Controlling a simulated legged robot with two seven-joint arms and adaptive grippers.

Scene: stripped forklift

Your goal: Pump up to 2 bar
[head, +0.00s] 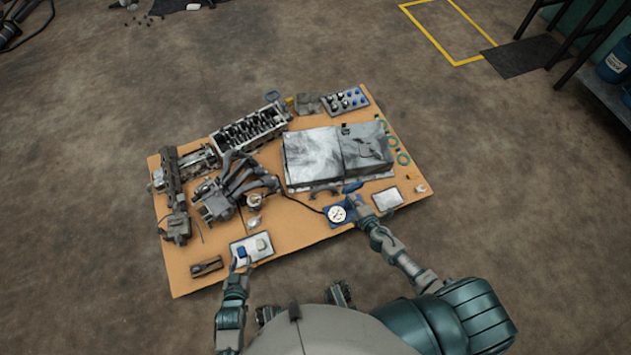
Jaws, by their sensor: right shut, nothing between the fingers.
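A round white gauge (337,214) sits on a small blue base near the front edge of the board. A thin black hose runs from it to the left. A blue part (352,187), perhaps a pump handle, shows just above the gauge. My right gripper (354,205) is shut and empty, just right of the gauge; whether it touches the blue base is too small to tell. My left gripper (241,265) is at the front edge of a small light tray (238,243), below a blue piece. Its fingers are too small to judge.
The tan board (290,238) carries an engine head (250,130), a manifold (243,182), a large grey metal case (312,157) and a light plate (388,198). A dark block (207,267) lies at the front left. Open floor surrounds the board.

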